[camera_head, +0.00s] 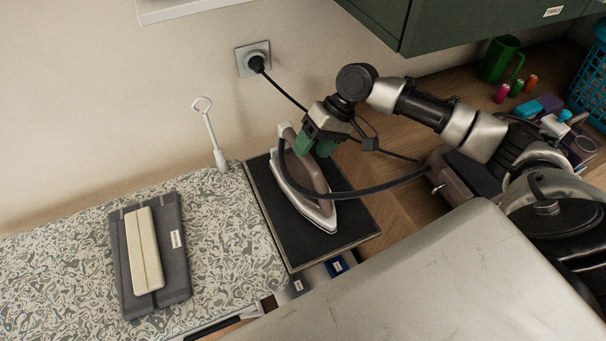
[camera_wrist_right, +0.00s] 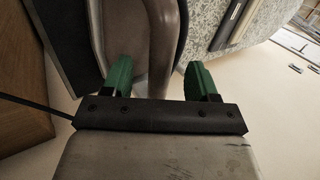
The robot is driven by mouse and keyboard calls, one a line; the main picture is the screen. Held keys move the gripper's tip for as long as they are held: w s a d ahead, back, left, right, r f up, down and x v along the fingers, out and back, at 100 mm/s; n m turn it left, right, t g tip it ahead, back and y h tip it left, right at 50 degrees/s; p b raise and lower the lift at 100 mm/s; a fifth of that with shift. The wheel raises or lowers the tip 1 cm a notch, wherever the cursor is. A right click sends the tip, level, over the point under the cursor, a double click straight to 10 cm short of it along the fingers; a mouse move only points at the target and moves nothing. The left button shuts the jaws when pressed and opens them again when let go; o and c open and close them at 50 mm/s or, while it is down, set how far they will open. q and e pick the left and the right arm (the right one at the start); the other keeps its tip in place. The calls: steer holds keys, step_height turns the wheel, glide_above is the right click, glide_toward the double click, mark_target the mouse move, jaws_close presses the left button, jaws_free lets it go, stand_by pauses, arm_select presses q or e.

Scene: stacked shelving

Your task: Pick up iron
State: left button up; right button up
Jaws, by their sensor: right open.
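The iron (camera_head: 303,176), brownish-grey with a pale soleplate edge, rests on a dark square pad (camera_head: 352,217) in the head view. My right gripper (camera_head: 315,148) reaches down to its handle from above. In the right wrist view the iron's handle (camera_wrist_right: 155,60) lies between the two green fingers of my right gripper (camera_wrist_right: 158,80), which are apart. I see a gap between the handle and the right-hand finger; contact at the left-hand finger is unclear. The iron's tip points toward the front. My left gripper is not in view.
A black cord runs from the wall socket (camera_head: 254,60) behind my right arm. A white hook-topped rod (camera_head: 211,132) stands left of the pad. A folded grey item with a cream strip (camera_head: 145,250) lies on the patterned board (camera_head: 60,270). A green cabinet (camera_head: 460,20) hangs above.

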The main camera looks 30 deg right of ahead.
mark_target(301, 161)
steer(key=p+x, duration=0.2)
steer(key=x, duration=0.2)
steer(key=shift+a+f, duration=0.1)
steer(key=shift+a, duration=0.1)
steer(key=shift+a+f, duration=0.15)
steer(key=shift+f, duration=0.15)
steer(key=shift+w+f, duration=0.1)
steer(key=shift+f, duration=0.05)
jaws_close()
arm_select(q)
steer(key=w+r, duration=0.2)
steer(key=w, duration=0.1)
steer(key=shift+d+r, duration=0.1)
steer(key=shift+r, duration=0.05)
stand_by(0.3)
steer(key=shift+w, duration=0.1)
arm_select(e)
steer(key=shift+w+r, duration=0.15)
steer(key=shift+r, duration=0.05)
